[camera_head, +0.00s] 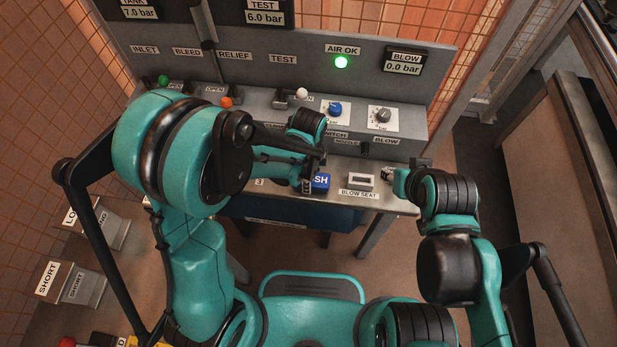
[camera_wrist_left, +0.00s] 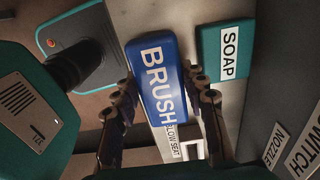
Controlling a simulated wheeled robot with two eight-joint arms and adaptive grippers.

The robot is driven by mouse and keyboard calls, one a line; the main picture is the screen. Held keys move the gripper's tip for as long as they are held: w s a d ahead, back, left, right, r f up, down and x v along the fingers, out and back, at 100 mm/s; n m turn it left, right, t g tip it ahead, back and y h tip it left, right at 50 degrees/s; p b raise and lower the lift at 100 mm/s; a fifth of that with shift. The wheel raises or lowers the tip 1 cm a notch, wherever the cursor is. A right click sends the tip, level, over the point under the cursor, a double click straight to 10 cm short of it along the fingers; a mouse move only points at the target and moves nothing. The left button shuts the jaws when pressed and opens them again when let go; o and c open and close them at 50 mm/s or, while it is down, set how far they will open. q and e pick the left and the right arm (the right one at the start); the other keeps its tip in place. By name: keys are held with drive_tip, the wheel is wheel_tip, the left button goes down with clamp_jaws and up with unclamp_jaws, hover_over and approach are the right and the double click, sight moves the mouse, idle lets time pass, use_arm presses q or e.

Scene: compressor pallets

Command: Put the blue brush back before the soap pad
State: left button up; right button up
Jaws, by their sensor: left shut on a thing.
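The blue brush (camera_wrist_left: 150,72) is a block lettered BRUSH. In the wrist view my left gripper (camera_wrist_left: 163,92) has one finger on each long side of it and is shut on it. In the head view the brush (camera_head: 321,183) shows partly beside my left gripper (camera_head: 312,176), over the front of the bench. In the head view the soap pad is hidden behind my left arm. My right gripper (camera_head: 391,174) is by the bench's right end; its opening is unclear.
The bench (camera_head: 395,200) carries a blow seat (camera_head: 361,181) right of the brush. Behind it, a panel holds a blue knob (camera_head: 335,109), a grey knob (camera_head: 383,115) and a lit green AIR OK lamp (camera_head: 341,62). LONG and SHORT bins (camera_head: 85,287) stand at left.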

use_arm(q)
drive_tip(key=o, duration=1.2)
drive_tip(key=shift+f, duration=0.1)
drive_tip(key=shift+r+p, duration=0.3)
drive_tip(key=shift+p, duration=0.05)
wheel_tip(320, 180, up, 12)
drive_tip(key=p, duration=0.4)
drive_tip(key=s+a+r+n+t, duration=0.2)
drive_tip(key=a+r+n, duration=0.1)
drive_tip(key=a+n, duration=0.2)
drive_tip(key=s+a+r+n+t, duration=0.2)
drive_tip(key=s+a+r+n, duration=0.1)
drive_tip(key=a+n, duration=0.2)
drive_tip(key=s+a+r+n+t, duration=0.2)
drive_tip(key=a+r+n+t, duration=0.1)
drive_tip(key=n, duration=0.5)
drive_tip(key=shift+s+a+r+n, duration=0.15)
drive_tip(key=shift+a+r+n, duration=0.3)
drive_tip(key=shift+a, duration=0.45)
